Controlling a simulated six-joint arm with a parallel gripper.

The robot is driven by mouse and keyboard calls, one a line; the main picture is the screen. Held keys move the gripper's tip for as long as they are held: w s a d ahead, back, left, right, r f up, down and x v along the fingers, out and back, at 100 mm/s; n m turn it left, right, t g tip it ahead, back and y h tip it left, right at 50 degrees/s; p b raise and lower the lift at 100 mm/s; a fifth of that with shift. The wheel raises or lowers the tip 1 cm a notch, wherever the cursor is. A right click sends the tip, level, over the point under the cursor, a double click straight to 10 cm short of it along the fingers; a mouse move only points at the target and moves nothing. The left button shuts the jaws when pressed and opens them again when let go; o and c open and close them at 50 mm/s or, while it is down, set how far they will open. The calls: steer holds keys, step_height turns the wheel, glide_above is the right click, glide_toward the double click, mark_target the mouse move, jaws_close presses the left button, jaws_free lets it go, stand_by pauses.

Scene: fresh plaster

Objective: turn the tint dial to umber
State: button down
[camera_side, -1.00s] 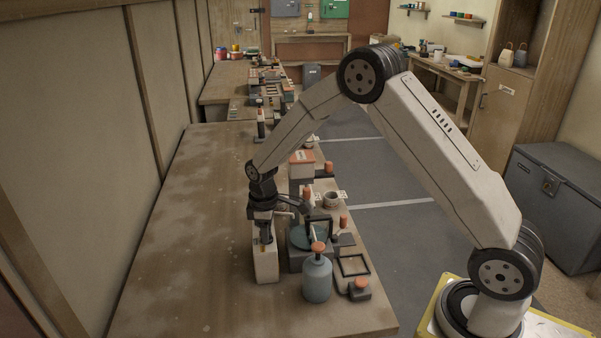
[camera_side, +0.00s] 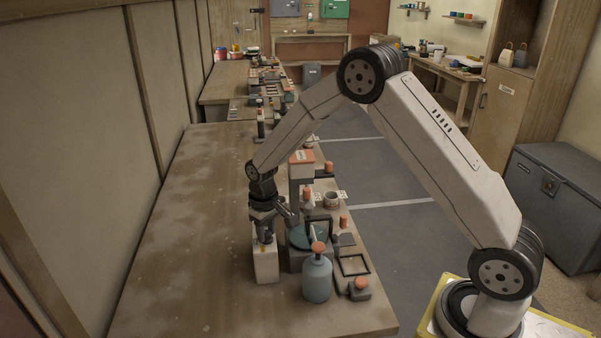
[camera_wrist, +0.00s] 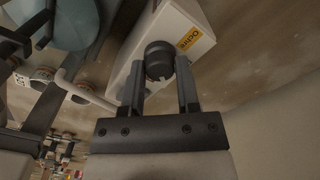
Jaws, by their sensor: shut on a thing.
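The tint dial (camera_wrist: 159,60) is a dark round knob on a white box (camera_wrist: 185,15) in the wrist view. A yellow label (camera_wrist: 189,39) beside the knob appears to read "Ochre"; I see no umber mark. My gripper (camera_wrist: 160,86) is shut on the dial, with one finger on each side of it. In the side view, my gripper (camera_side: 265,236) points down onto the top of the white box (camera_side: 265,266). There the dial is mostly hidden by the fingers, and its setting cannot be read.
Right of the box stand a turntable-like stand (camera_side: 308,258) and a blue-grey bottle with an orange cap (camera_side: 317,279). A black frame (camera_side: 354,265) lies further right. The bench (camera_side: 185,240) is clear to the left.

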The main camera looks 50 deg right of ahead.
mark_target(266, 232)
steer(key=m, duration=0.4)
steer(key=shift+m, duration=0.4)
steer(key=shift+c, duration=1.6)
jaws_free()
steer(key=shift+r, duration=0.15)
steer(key=shift+r, duration=3.8)
